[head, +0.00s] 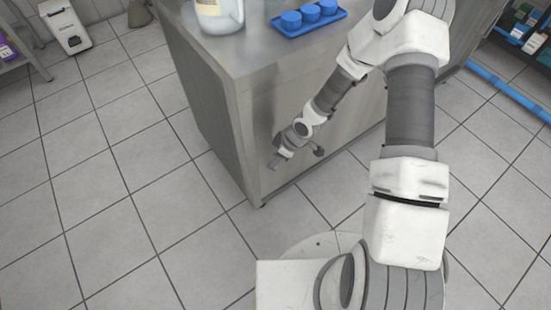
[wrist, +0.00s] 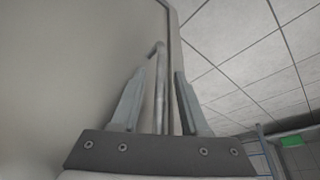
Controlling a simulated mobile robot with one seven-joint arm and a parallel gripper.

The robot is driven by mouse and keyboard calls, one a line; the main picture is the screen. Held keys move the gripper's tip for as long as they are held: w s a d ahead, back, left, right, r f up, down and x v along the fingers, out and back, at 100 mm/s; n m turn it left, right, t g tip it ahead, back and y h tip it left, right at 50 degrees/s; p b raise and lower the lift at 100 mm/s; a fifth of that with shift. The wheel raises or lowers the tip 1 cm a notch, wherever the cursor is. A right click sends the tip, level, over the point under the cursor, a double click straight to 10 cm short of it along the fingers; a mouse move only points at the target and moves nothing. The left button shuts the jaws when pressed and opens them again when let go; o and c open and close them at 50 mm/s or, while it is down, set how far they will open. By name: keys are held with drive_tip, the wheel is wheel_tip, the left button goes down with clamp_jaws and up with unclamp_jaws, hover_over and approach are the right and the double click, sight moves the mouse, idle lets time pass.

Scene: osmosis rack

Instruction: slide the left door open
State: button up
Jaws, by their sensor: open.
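The steel cabinet (head: 205,100) stands ahead of me, and its front face (head: 268,112) carries the left door. In the wrist view the door panel (wrist: 75,70) fills the left side. A thin vertical bar handle (wrist: 160,85) stands out from it near the panel's edge. My gripper (head: 276,163) is low in front of the cabinet's left front part. In the wrist view my gripper (wrist: 160,74) is open, with one finger on each side of the handle. I cannot tell whether either finger touches it. In the head view my arm hides much of the front, and the handle cannot be made out.
A white jug (head: 219,15) and a blue tray (head: 308,22) with blue pieces stand on the cabinet top. A white bin (head: 65,27) and a shelf (head: 22,55) are at far left. A blue strip (head: 510,92) lies at right. The tiled floor at left is clear.

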clamp_jaws()
idle(1.4)
